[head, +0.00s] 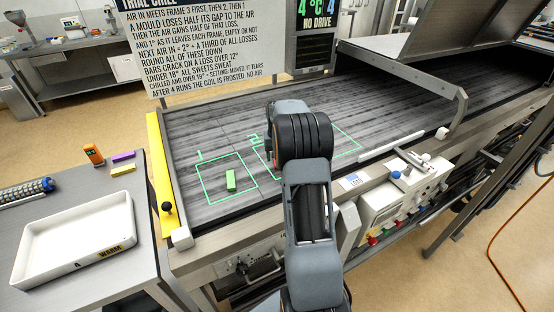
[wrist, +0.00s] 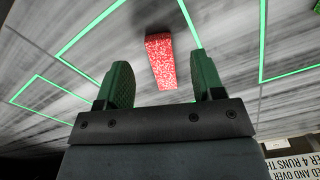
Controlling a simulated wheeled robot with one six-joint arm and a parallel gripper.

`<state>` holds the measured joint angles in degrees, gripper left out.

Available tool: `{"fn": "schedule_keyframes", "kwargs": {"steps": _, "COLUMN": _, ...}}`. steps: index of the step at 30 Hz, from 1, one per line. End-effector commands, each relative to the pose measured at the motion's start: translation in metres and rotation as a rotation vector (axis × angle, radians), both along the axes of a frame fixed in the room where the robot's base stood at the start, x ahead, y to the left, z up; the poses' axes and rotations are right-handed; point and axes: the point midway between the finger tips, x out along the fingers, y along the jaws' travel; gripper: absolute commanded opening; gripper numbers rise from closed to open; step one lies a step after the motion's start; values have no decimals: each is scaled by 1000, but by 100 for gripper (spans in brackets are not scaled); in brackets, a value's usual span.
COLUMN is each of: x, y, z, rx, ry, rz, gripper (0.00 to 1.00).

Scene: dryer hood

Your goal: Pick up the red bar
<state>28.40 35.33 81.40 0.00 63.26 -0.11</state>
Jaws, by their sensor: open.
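A red bar (wrist: 160,60) with a speckled face lies on the grey streaked belt (wrist: 230,50) in the wrist view, inside a green outlined frame. My gripper (wrist: 165,75) is open, with its two green fingers apart. The bar shows between and beyond the fingertips, its near end close to their level in the picture; I see no contact with either finger.
A green bar (head: 231,180) lies in frame 1 on the belt. A white tray (head: 75,262) marked WARM, a purple bar (head: 123,156), a yellow bar (head: 123,170) and an orange device (head: 94,154) are on the left table. A raised hood (head: 440,35) stands at the right.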

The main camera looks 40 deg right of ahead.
Motion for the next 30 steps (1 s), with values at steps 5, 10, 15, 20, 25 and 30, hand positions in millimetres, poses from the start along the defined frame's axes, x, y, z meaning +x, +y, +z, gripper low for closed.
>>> {"fn": "schedule_keyframes", "kwargs": {"steps": 5, "x": 0, "y": -1, "z": -23, "rx": 2, "ry": 4, "rz": 0, "gripper": 62}}
{"fn": "schedule_keyframes", "kwargs": {"steps": 10, "x": 0, "y": -1, "z": -34, "rx": 0, "ry": 1, "rz": 0, "gripper": 62}}
{"fn": "schedule_keyframes", "kwargs": {"steps": 15, "x": 1, "y": -1, "z": -36, "rx": 0, "ry": 1, "rz": 0, "gripper": 62}}
{"fn": "schedule_keyframes", "kwargs": {"steps": 20, "x": 1, "y": -1, "z": -36, "rx": 0, "ry": 1, "rz": 0, "gripper": 53}}
{"fn": "schedule_keyframes", "kwargs": {"steps": 25, "x": 1, "y": -1, "z": -35, "rx": 0, "ry": 1, "rz": 0, "gripper": 37}}
{"fn": "schedule_keyframes", "kwargs": {"steps": 30, "x": 1, "y": -1, "z": -35, "rx": 0, "ry": 1, "rz": 0, "gripper": 21}}
